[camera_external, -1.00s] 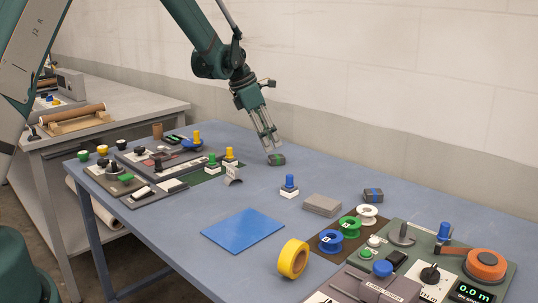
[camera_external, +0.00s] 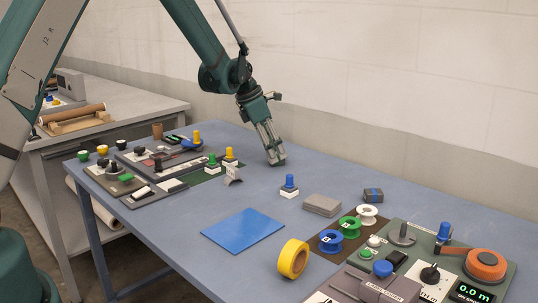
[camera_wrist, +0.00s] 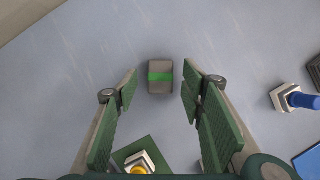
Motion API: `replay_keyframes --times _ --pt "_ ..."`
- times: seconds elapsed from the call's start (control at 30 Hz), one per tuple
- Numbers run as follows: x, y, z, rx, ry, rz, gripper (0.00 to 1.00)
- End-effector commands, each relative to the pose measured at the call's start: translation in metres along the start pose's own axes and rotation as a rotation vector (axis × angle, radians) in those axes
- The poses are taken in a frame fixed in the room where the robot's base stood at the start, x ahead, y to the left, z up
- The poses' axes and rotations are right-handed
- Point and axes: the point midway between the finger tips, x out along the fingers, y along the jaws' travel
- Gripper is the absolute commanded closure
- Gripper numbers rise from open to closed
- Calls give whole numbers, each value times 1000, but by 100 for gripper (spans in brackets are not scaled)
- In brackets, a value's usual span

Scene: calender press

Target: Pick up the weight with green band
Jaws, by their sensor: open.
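The weight with green band is a small grey block with a green stripe across it. In the wrist view the weight (camera_wrist: 160,87) lies on the blue-grey table, between and just ahead of the two fingertips. My gripper (camera_wrist: 158,82) is open, with a finger on each side and a gap to the block on both sides. In the external view my gripper (camera_external: 275,160) is low over the table near its back edge, and its fingers hide most of the weight. A similar grey block with a blue band (camera_external: 373,195) lies to the right.
A blue-knobbed piece (camera_external: 289,186) and a grey slab (camera_external: 322,205) stand to the right. A green-topped piece (camera_external: 212,165) and a yellow-topped one (camera_external: 229,158) stand to the left. A blue sheet (camera_external: 243,231) lies in front. The table close around the weight is clear.

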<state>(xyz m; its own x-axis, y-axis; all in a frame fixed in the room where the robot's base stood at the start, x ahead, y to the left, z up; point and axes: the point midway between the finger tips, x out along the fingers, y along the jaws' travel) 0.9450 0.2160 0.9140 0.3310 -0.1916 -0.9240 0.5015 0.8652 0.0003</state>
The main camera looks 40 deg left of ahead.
Motion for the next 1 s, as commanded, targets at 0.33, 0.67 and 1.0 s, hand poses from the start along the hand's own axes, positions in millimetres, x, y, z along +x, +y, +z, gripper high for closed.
replay_keyframes --times 0.33,0.67,1.0 --pt "15 0 0 0 0 0 60" --pt "14 0 0 0 0 0 60" --pt "14 0 0 0 0 0 89"
